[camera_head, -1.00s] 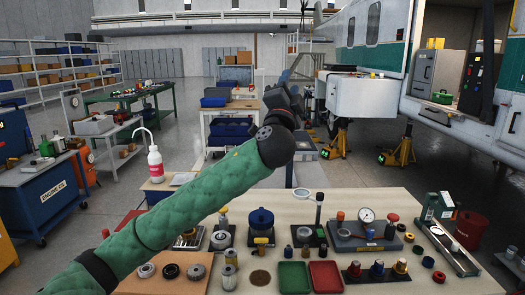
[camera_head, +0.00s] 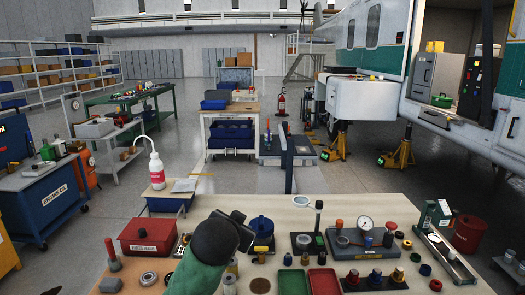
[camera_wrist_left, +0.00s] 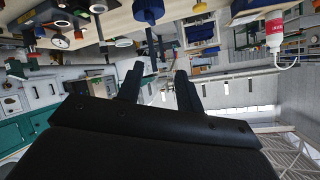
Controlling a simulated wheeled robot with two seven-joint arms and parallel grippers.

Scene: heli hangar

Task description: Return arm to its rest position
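My left arm, in a green quilted sleeve (camera_head: 197,279), comes in at the bottom of the head view. Its dark joint (camera_head: 224,236) is bent above the front left part of the workbench. My right arm and gripper are not in view.
The workbench (camera_head: 412,212) holds a red box (camera_head: 148,236), a blue-lidded pot (camera_head: 262,227), a green tray (camera_head: 293,282), a red tray (camera_head: 324,281) and a gauge (camera_head: 365,223). A white bottle (camera_head: 156,168) stands on a side stand behind. Open floor lies beyond the bench.

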